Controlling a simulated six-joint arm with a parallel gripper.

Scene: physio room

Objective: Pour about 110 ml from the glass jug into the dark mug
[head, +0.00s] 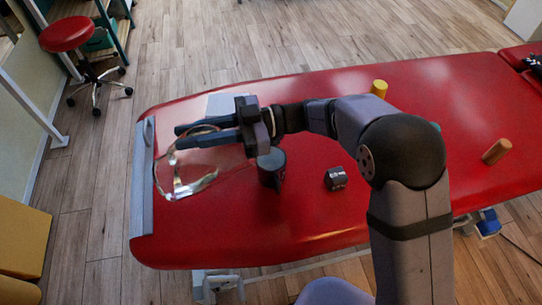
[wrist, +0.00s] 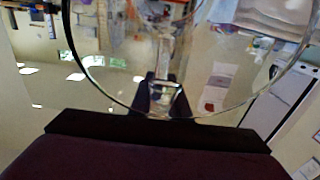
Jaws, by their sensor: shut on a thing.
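The clear glass jug (head: 188,189) is near the left end of the red couch, and my gripper (head: 178,136) is shut on it. It looks tilted, but its outline is faint, and I cannot make out any liquid in it. In the wrist view the jug (wrist: 165,88) shows as a large curved glass edge in front of my fingers. The dark mug (head: 271,172) stands upright on the couch, just right of the jug and below my wrist. The inside of the mug cannot be made out.
The red couch (head: 310,225) has a grey bar (head: 143,178) at its left end. A small dark block (head: 336,179) lies right of the mug. A yellow cylinder (head: 379,88) stands behind my arm, and an orange-brown cylinder (head: 496,151) lies far right. The couch's front middle is clear.

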